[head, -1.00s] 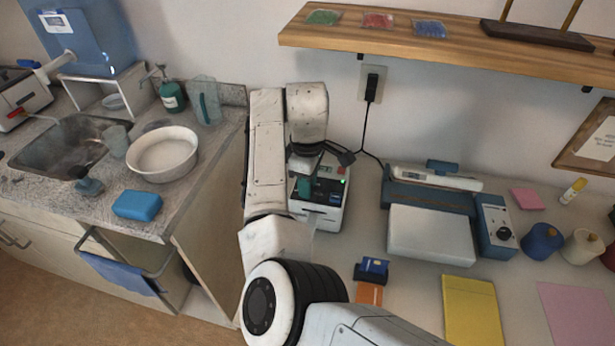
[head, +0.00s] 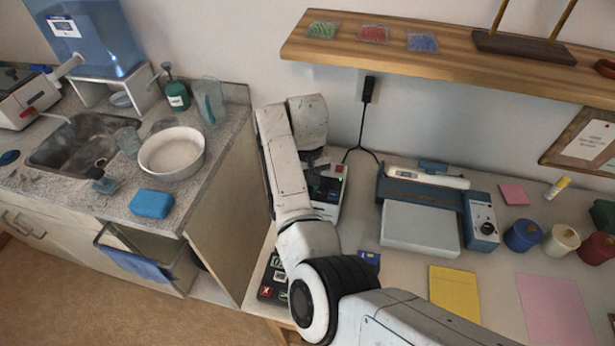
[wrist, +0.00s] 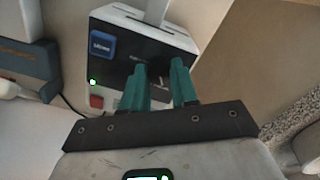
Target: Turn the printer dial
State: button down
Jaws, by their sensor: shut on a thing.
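The printer (head: 328,209) is a small white box with a dark face, at the left end of the desk in the head view. My arm partly covers it there. In the wrist view the printer (wrist: 115,66) shows a blue label, a green light and a red button. My gripper (wrist: 160,75) has teal fingers pointing at its dark face. The fingers are shut on the printer dial, with a gap between them.
A blue and white machine (head: 420,230) with its own knob stands to the right. A wooden shelf (head: 440,58) hangs above. Left are a counter with a white bowl (head: 172,154) and a blue sponge (head: 151,204). A yellow pad (head: 454,293) lies on the desk.

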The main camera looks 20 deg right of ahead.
jog(key=m+p, duration=0.1)
jog(key=m, duration=0.5)
jog(key=shift+p, duration=0.3)
jog(key=m, duration=0.5)
jog(key=shift+m+p, duration=0.3)
jog(key=shift+m, duration=0.1)
jog(key=c, duration=0.9)
grip_release()
jog(key=shift+o, duration=0.2)
notch_tip(320, 180, up, 11)
jog(key=b, duration=0.1)
jog(key=shift+f, duration=0.15)
